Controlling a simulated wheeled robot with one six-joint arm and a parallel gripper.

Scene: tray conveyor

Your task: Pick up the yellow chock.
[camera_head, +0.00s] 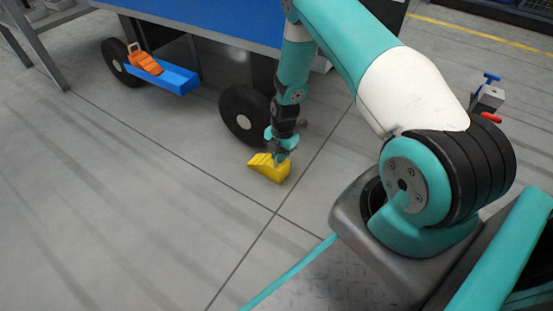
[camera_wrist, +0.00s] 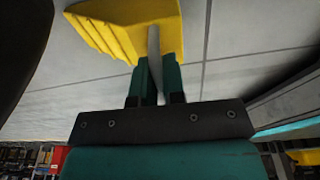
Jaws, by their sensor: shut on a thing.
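The yellow chock (camera_head: 268,168) is a wedge with a ridged slope, in the middle of the head view, close to the floor and in front of a black wheel. Whether it touches the floor, I cannot tell. My gripper (camera_head: 279,157) points down and is shut on the chock's upper part. In the wrist view, the chock (camera_wrist: 130,25) fills the top and my gripper's fingers (camera_wrist: 158,72) meet it at its edge.
A blue cart (camera_head: 215,18) stands behind on black wheels; the nearer wheel (camera_head: 243,114) is just behind the chock. The grey floor (camera_head: 130,220) at left and front is clear.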

